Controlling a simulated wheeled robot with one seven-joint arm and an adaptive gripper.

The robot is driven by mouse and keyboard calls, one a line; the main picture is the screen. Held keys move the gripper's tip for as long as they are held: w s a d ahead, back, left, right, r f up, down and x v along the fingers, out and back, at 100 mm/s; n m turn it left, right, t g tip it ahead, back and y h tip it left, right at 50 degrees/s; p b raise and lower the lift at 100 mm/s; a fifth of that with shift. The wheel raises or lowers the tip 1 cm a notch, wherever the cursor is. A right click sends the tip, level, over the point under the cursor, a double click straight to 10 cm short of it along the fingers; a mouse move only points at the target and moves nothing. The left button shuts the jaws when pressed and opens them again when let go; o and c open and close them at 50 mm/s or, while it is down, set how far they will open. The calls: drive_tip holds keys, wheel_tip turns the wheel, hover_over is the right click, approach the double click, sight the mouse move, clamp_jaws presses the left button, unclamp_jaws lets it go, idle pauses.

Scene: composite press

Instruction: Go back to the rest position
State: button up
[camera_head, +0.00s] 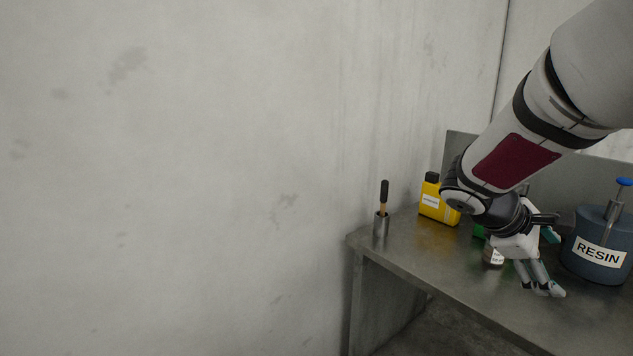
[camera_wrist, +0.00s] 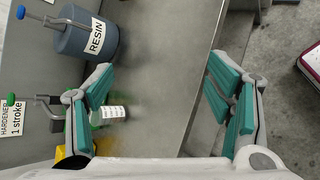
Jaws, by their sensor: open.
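My gripper (camera_head: 540,288) hangs over the steel table (camera_head: 400,244), fingers pointing down and toward the front edge. A small jar with a white label (camera_head: 493,256) stands on the table just behind the fingers.
A blue RESIN container (camera_head: 590,270) with a pump stands right of my gripper. A yellow bottle (camera_head: 438,205) and a metal cup with a brush (camera_head: 381,230) stand left. A green hardener container (camera_wrist: 69,125) is partly hidden by the left finger. A wall fills the left.

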drive_tip(key=s+a+r+m+t+y+p, duration=0.1)
drive_tip(key=s+a+r+m+y, duration=0.1)
drive_tip(key=s+a, duration=0.5)
drive_tip(key=s+a+r+m+t+y+p, duration=0.1)
drive_tip(key=s+a+r+m+y+p, duration=0.1)
drive_tip(key=s+a+m+y, duration=0.2)
drive_tip(key=s+a+r+m+t+y+p, duration=0.1)
drive_tip(key=s+a+y, duration=0.3)
drive_tip(key=s+a, duration=0.6)
drive_tip(key=s+r+m, duration=0.1)
drive_tip(key=s, duration=0.2)
drive_tip(key=shift+a+r+m+p, duration=0.15)
drive_tip(key=shift+r+m+p, duration=0.1)
drive_tip(key=shift+m+p, duration=0.15)
